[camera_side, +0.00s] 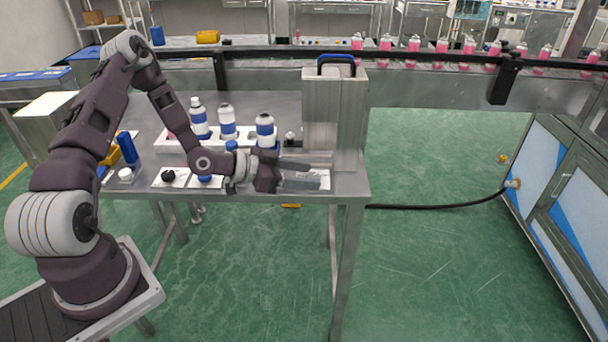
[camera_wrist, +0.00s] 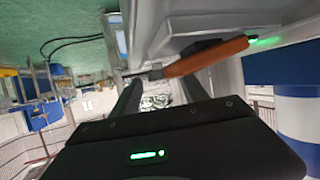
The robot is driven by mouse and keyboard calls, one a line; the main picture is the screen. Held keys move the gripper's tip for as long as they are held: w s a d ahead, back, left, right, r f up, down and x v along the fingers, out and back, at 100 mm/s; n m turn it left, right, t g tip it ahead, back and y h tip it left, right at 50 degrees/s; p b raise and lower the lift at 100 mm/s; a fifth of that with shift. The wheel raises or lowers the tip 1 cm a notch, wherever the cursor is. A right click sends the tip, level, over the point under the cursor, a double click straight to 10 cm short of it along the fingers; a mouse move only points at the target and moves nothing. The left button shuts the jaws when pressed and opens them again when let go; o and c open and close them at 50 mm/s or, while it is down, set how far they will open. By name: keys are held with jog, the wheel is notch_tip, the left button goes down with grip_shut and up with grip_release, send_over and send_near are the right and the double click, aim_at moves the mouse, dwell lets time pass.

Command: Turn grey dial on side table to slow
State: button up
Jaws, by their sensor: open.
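Knobs on small white plates line the front edge of the side table (camera_side: 350,184). A pale, whitish-grey round knob (camera_side: 125,174) is at the left, then a black knob (camera_side: 169,174), then a blue one (camera_side: 206,180). Which is the grey dial is not certain, and no slow marking is readable. My gripper (camera_side: 308,173) is right of these knobs, low over another white plate (camera_side: 324,180), pointing right. Its fingers are apart with nothing seen between them; the plate is partly hidden beneath them. The fingers also show in the wrist view (camera_wrist: 162,88).
Blue-and-white cans (camera_side: 228,122) stand in a white rack behind my wrist. In the wrist view, an orange-handled part (camera_wrist: 205,57) lies across, and a blue-and-white can (camera_wrist: 298,112) is close at right.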

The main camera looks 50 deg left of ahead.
aim_at(313, 175)
grip_shut()
